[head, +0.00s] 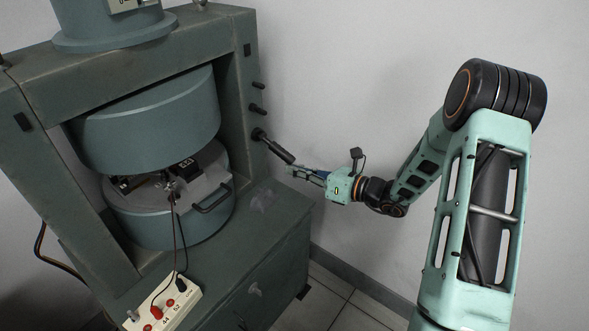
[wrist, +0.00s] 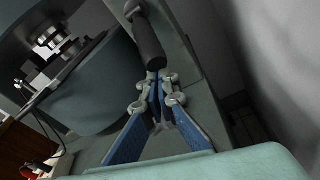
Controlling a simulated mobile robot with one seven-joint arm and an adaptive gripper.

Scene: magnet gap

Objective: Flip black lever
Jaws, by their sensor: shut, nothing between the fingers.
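The black lever (head: 277,149) sticks out from the right side of the green-grey magnet frame, its free end tilted down to the right. It also shows at the top of the wrist view (wrist: 148,42), with its round end towards me. My gripper (head: 290,170) is beside the lever's free end, slightly below it in the head view. In the wrist view my gripper (wrist: 156,82) has its blue fingers together, with nothing between them. The tips lie right by the lever's end; I cannot tell whether they touch it.
Two smaller black knobs (head: 258,108) project from the frame above the lever. The cabinet top (head: 262,204) lies below my gripper. A white socket box (head: 170,306) with cables stands at the front.

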